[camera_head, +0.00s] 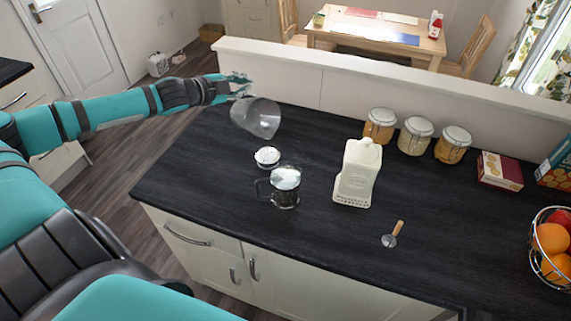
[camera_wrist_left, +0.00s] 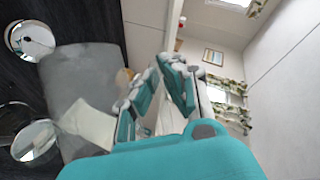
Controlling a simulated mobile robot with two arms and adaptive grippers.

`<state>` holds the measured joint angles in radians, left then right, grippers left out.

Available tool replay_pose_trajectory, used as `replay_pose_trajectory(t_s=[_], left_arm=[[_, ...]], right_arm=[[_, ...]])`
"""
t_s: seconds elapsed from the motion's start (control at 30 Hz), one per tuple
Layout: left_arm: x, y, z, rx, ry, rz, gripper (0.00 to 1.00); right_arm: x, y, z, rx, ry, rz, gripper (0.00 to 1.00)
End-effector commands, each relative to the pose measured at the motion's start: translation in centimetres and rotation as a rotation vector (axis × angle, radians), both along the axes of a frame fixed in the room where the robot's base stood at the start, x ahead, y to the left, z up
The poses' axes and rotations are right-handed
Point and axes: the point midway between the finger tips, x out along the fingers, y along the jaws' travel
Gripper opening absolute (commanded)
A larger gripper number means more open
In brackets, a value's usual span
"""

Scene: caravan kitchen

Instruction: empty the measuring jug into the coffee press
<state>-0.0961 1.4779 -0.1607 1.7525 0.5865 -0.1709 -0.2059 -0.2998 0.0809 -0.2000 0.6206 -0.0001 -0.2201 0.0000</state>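The grey translucent measuring jug (camera_head: 257,118) is tilted in the air over the back left of the counter, its wide end toward the right. My left gripper (camera_head: 240,86) is at its upper left side and appears shut on it. In the left wrist view the jug (camera_wrist_left: 78,90) lies left of the fingers (camera_wrist_left: 158,90); the grip point is partly hidden. I cannot see what the jug holds. My right gripper is out of view.
A small scoop (camera_head: 393,235) lies in front. Several jars (camera_head: 416,136), a red box (camera_head: 500,170) and a fruit basket (camera_head: 551,246) are farther right. A low wall (camera_head: 350,95) backs the dark counter.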

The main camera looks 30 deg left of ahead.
Motion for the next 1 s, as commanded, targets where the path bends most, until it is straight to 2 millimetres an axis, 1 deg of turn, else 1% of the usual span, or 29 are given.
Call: replay_pose_trajectory(t_s=[0.03, 0.13, 0.2, 0.43, 0.5, 0.87, 1.0], left_arm=[[0.1, 0.4, 0.5, -0.016, 0.005, 0.004, 0.0], [-0.1, 1.1, 0.4, -0.057, 0.02, 0.015, 0.0], [-0.2, 1.5, 0.4, -0.08, 0.028, 0.018, 0.0], [-0.5, 2.6, 0.2, -0.137, 0.045, 0.031, 0.0], [-0.5, 2.5, -0.6, -0.149, 0.046, 0.03, 0.0], [-0.7, 3.3, -1.7, -0.211, 0.058, 0.043, 0.0], [-0.7, 3.1, -2.3, -0.237, 0.062, 0.042, 0.0]], right_arm=[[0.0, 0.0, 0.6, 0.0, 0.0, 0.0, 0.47], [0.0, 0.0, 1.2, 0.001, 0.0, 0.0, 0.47], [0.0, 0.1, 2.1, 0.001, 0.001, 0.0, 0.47], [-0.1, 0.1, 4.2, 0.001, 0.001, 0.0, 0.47], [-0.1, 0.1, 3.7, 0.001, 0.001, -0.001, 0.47], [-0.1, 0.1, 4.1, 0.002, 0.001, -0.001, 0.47], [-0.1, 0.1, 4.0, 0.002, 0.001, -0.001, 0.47]])
